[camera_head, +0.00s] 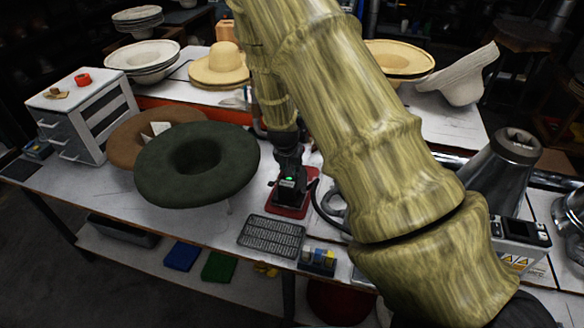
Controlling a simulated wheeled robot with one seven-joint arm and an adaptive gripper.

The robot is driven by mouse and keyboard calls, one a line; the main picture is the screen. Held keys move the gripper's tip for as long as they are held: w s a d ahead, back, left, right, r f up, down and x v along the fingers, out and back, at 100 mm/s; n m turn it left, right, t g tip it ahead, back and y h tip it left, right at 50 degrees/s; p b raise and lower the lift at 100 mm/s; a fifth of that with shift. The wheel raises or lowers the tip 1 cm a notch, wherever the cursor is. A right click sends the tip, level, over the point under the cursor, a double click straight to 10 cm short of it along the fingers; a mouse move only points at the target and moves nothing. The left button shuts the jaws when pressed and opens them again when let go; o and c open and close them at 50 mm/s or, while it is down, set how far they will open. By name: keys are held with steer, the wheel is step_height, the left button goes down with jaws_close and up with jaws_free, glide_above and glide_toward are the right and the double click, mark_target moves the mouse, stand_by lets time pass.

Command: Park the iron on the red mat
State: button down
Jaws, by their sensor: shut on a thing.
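The red mat (283,211) lies on the white workbench, in the middle of the view. My gripper (291,193) is black with a small green light and points down over the mat. It is shut on the iron, which is mostly hidden behind the gripper. I cannot tell whether the iron touches the mat or is held just above it.
A dark green hat (195,165) stands close on the left. A metal cone (498,170) and a control box (520,242) stand on the right. My arm hides the bench's middle right.

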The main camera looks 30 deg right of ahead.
steer(key=shift+w, duration=0.1)
steer(key=c, duration=1.2)
jaws_free()
steer(key=shift+o, duration=0.3)
